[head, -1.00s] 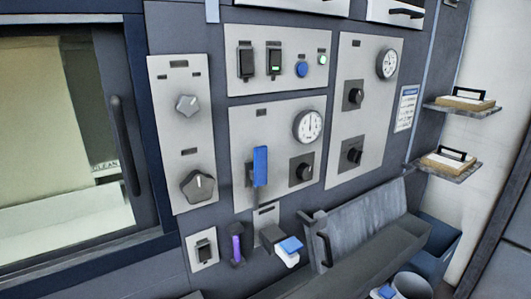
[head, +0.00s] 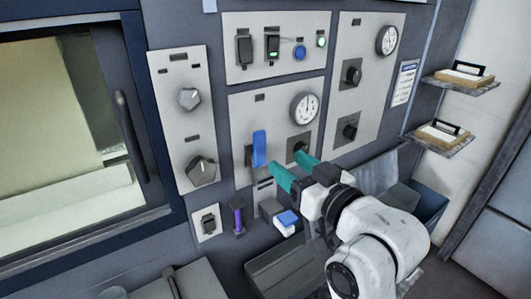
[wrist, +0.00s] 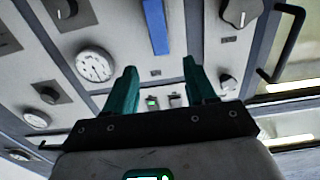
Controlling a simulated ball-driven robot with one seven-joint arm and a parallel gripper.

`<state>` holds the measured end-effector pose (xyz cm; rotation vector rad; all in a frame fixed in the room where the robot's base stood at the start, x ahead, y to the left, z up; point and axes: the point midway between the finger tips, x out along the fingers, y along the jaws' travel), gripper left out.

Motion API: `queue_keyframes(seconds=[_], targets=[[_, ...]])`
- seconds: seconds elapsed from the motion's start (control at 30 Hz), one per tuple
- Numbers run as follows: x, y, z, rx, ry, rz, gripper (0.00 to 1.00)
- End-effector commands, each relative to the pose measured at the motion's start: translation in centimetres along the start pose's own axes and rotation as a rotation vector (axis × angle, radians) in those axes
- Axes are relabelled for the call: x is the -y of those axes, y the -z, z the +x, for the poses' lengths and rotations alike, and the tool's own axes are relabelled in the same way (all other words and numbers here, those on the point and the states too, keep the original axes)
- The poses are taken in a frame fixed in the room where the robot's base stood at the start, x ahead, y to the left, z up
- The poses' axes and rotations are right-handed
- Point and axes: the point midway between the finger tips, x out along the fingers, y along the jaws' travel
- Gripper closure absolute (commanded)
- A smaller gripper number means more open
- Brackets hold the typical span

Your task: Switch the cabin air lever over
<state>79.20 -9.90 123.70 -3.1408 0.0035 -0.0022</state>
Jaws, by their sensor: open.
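The blue lever (head: 260,148) stands upright on the middle lower panel, left of a round gauge. It also shows in the wrist view (wrist: 156,27), ahead of my fingertips and, across the picture, between the lines of the two fingers. My gripper (head: 285,161) has teal fingers, spread apart and empty, just right of and slightly below the lever in the head view. In the wrist view both fingers (wrist: 159,66) are apart with nothing between them. I see no contact with the lever. No label reading "cabin air" is legible.
A round gauge (head: 305,107) and a black knob (head: 299,147) sit right of the lever. Two grey knobs (head: 202,171) are on the left panel. A purple handle (head: 238,218) and a blue-topped block (head: 287,221) stick out below. Shelves (head: 458,83) stand out at right.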

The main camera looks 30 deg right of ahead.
Motion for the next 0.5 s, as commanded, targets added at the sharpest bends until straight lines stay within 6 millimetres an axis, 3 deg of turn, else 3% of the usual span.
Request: queue_keyframes(seconds=[0.37, 0.5], targets=[[-0.1, -0.4, 1.3, -0.004, 0.001, 0.0, 0.45], [0.0, 0.1, 4.2, 0.001, 0.003, 0.001, 0.45]])
